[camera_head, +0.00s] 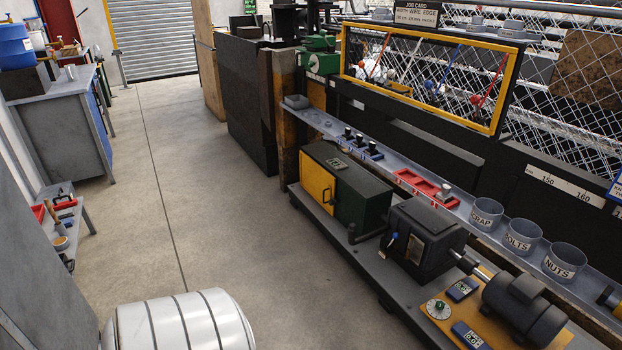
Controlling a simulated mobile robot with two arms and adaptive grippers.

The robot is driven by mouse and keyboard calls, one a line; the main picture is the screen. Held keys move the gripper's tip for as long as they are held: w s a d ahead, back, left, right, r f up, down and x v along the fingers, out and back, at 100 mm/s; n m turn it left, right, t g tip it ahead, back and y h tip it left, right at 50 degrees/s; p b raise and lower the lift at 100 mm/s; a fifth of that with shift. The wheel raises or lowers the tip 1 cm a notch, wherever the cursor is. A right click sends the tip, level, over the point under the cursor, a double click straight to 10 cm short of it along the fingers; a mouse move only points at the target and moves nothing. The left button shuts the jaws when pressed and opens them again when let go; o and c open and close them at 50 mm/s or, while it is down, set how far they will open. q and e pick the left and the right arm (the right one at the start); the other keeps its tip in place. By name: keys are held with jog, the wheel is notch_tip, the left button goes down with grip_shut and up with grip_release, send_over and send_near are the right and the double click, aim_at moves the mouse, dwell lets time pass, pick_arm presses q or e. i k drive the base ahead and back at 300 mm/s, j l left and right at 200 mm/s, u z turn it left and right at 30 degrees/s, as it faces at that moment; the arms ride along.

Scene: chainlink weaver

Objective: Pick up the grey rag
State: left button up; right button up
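A small grey folded bundle that looks like the grey rag (297,102) lies at the far end of the long narrow grey shelf (400,166) along the machine. It is small in the picture, so its folds are hard to make out. Neither of my grippers is in view.
On the shelf are dark knobs (358,142), a red tray (424,188) and cups marked SCRAP (486,214), BOLTS (522,238) and NUTS (563,263). Below stand a yellow-green box (340,186) and a motor (524,308). The floor (215,190) is clear between machine and left bench (62,125).

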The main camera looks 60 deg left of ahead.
aim_at(69, 212)
jog(key=u, duration=3.4)
jog(key=i+l+z, duration=0.1)
jog(key=i+z, duration=0.35)
jog(key=i, duration=1.85)
jog(key=i+u, duration=0.1)
jog(key=i, duration=0.55)
jog(key=i+l, duration=0.1)
jog(key=i, duration=0.6)
jog(key=i+u, duration=0.15)
jog(key=i, duration=0.5)
